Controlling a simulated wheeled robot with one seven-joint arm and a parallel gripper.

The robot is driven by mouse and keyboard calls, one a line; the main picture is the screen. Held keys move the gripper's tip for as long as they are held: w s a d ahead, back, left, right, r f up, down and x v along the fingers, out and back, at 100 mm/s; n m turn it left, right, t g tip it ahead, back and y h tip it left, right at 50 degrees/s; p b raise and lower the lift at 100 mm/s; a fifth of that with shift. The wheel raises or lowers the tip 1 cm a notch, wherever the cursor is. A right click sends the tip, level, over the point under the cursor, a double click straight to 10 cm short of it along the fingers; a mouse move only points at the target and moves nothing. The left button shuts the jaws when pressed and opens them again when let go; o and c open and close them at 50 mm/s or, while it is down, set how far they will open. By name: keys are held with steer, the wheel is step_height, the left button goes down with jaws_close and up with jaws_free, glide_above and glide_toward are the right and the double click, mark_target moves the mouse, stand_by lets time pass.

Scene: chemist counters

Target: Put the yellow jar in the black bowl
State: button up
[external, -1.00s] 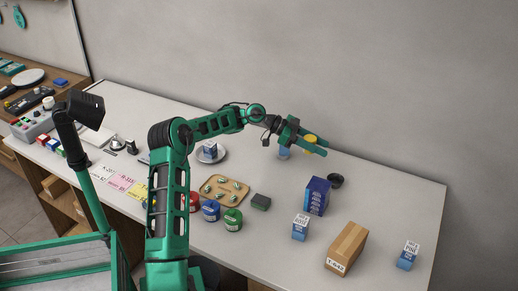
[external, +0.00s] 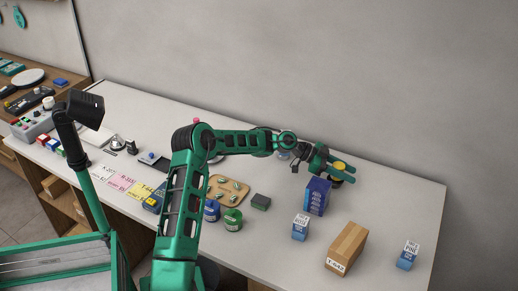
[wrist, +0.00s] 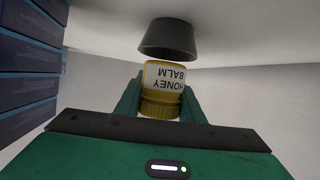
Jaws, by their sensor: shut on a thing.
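The yellow jar (wrist: 163,82) is labelled "HONEY BALM" and has a gold lid. In the wrist view it sits between both fingers of my gripper (wrist: 160,100), which is shut on it. In the external view the yellow jar (external: 339,168) shows at the end of my gripper (external: 338,171). The black bowl (wrist: 167,40) is just beyond the jar in the wrist view, very close to it. In the external view the bowl (external: 336,182) shows partly, just below the jar, with the gripper over it. I cannot tell whether jar and bowl touch.
A tall dark blue box (external: 317,196) stands just left of the bowl, and its side (wrist: 28,70) fills the left of the wrist view. A white-and-blue carton (external: 300,228) and a brown box (external: 347,249) stand nearer. The counter right of the bowl is clear.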

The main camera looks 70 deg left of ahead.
step_height(320, 180, down, 2)
steer(key=shift+f, duration=0.25)
steer(key=o, duration=1)
steer(key=shift+o, duration=0.2)
steer(key=v, duration=1.2)
steer(key=shift+d+r, duration=0.1)
